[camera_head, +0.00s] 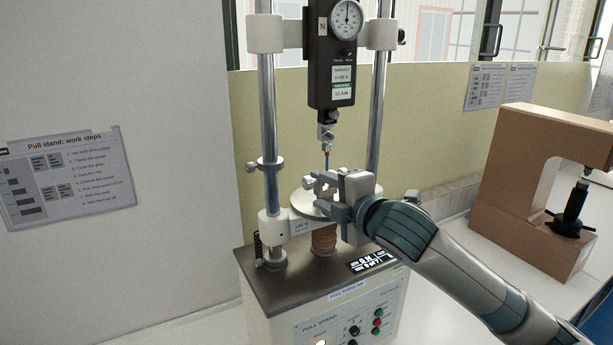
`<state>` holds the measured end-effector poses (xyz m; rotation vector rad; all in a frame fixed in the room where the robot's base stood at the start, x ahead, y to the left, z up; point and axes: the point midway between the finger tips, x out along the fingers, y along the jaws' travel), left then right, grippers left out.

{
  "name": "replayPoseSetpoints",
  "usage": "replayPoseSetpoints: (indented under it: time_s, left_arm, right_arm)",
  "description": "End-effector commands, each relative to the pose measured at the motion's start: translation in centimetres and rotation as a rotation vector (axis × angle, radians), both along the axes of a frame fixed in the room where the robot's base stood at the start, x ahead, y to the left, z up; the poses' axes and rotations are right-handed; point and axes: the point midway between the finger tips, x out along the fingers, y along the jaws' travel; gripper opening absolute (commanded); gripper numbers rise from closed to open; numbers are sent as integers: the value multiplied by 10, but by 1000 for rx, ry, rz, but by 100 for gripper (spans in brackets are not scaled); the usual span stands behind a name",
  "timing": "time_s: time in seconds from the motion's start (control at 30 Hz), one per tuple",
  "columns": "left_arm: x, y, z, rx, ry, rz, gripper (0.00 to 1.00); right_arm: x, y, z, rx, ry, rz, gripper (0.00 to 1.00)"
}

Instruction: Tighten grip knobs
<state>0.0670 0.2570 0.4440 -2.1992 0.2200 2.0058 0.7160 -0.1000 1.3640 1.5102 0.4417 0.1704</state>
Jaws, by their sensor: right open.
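The pull stand (348,318) stands upright on the white bench, with two steel columns and a dark force gauge (333,75) between them. The gripper hides part of the lower grip area, and I cannot make out the grip knobs there. My left gripper is not in view.
A brown C-shaped tester (520,185) with a black star handle (570,213) stands at the right. Posters hang on the left wall (66,177) and the back panel (499,87). My right forearm crosses the bench between the machines.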

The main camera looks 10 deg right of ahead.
Motion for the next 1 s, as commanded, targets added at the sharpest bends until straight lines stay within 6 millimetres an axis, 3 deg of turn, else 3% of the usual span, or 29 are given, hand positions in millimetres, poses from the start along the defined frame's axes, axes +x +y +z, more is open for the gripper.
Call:
replayPoseSetpoints:
  time_s: [0.2,0.4,0.9,1.0]
  left_arm:
    - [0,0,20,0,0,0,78]
    - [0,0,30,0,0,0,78]
    - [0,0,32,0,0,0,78]
    - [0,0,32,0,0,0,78]
  right_arm:
    - [35,15,-4,1,4,0,43]
    - [57,24,-9,1,3,0,43]
    - [67,28,-13,0,0,0,43]
    - [67,28,-13,0,0,0,22]
